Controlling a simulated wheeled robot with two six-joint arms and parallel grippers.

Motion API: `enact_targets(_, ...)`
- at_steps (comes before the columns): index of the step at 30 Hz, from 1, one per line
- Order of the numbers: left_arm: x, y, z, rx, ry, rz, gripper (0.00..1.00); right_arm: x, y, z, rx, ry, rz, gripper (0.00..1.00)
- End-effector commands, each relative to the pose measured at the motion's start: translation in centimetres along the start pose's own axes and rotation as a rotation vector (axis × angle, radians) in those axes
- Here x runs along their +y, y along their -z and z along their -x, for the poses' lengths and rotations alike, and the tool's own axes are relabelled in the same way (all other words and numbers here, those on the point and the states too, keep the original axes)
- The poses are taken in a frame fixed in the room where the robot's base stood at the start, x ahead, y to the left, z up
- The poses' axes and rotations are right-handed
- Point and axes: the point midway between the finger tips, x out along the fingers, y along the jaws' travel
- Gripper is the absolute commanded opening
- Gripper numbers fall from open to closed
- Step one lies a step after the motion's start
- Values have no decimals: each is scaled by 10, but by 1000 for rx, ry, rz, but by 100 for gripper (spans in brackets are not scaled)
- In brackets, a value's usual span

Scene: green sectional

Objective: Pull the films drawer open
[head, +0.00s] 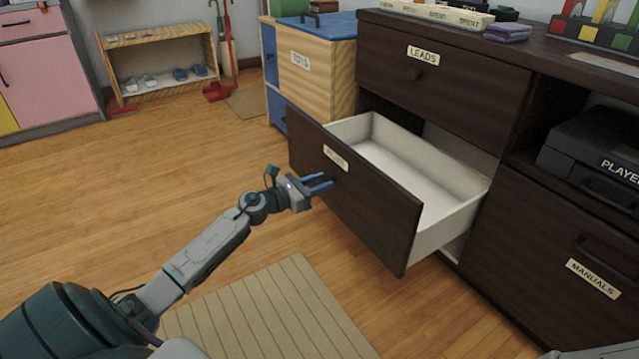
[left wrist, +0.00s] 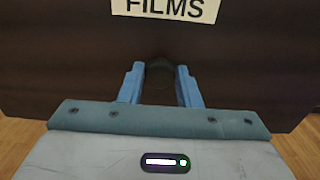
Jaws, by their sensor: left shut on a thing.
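The films drawer (head: 378,213) is a dark brown front with a white box behind it, below the leads drawer. It stands pulled well out of the cabinet, and its white inside looks empty. Its FILMS label (left wrist: 168,8) shows at the top of the left wrist view. My left gripper (head: 325,182) is at the drawer front, just below the label. In the left wrist view its blue fingers (left wrist: 160,85) are on either side of a dark round knob (left wrist: 160,76), shut on it. The knob is mostly hidden by the fingers in the head view. My right gripper is not in view.
The leads drawer (head: 440,78) above is closed. The manuals door (head: 555,265) is at the right, under a black player (head: 600,150). A toys chest (head: 312,70) stands left of the cabinet. A striped mat (head: 265,315) lies on the floor. Open floor is at the left.

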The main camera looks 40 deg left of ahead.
Motion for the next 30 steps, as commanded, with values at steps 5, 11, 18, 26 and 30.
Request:
enact_targets(5,0,0,0,0,0,0,34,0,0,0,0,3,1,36)
enact_targets(11,0,0,0,0,0,0,52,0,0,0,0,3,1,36)
enact_targets(18,0,0,2,1,0,0,52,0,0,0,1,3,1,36)
enact_targets(26,0,2,33,4,0,-1,52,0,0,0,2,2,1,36)
enact_targets(30,0,2,51,4,0,-2,52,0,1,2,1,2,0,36)
